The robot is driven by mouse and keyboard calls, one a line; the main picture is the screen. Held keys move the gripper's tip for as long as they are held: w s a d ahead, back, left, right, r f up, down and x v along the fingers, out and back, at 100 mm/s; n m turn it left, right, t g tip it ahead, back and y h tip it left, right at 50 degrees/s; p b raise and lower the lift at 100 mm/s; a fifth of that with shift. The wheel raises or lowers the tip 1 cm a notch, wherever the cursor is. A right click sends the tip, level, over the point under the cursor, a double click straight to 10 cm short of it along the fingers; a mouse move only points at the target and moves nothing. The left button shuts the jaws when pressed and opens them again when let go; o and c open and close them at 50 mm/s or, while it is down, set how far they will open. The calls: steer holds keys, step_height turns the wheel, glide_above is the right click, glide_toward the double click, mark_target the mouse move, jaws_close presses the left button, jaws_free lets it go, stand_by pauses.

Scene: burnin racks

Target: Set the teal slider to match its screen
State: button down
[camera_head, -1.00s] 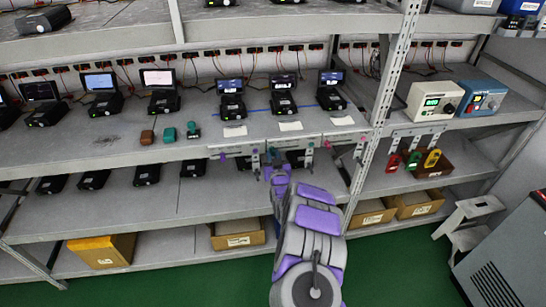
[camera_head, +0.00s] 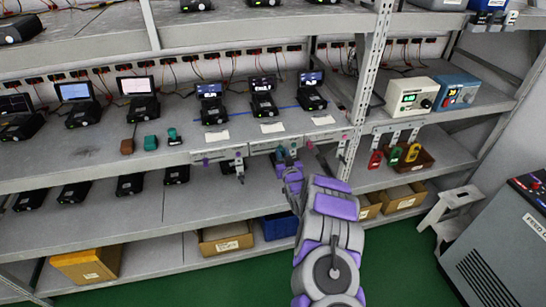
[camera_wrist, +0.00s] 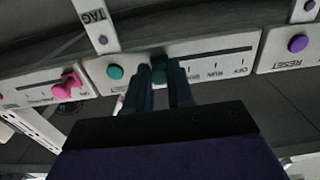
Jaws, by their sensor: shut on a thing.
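The teal slider (camera_wrist: 160,70) is a dark teal knob on a white label panel on the shelf's front edge. My gripper (camera_wrist: 161,90) is shut on it from below, with one dark finger on each side. In the wrist view, where the lettering is upside down, the knob is at the left end of its slot, near a round teal dot (camera_wrist: 115,71). RUN and OFF are printed farther right; the lettering by the fingers is partly hidden. In the head view my gripper (camera_head: 287,165) is at the middle panel. Three devices with lit screens (camera_head: 263,84) stand above; their text is too small to read.
A pink slider (camera_wrist: 66,85) is on the neighbouring panel at left in the wrist view; a panel with a purple dot (camera_wrist: 298,43) is at right. A TAG strip (camera_wrist: 95,20) hangs nearby.

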steer(key=shift+d+r, duration=0.1)
steer(key=c, duration=1)
jaws_free()
steer(key=shift+w+d, duration=0.1)
steer(key=shift+d, duration=0.15)
steer(key=shift+a, duration=0.1)
steer(key=shift+s, duration=0.5)
steer(key=p+v, duration=0.1)
steer(key=v, duration=1.5)
steer(key=shift+s+d, duration=0.15)
steer(key=shift+d, duration=0.1)
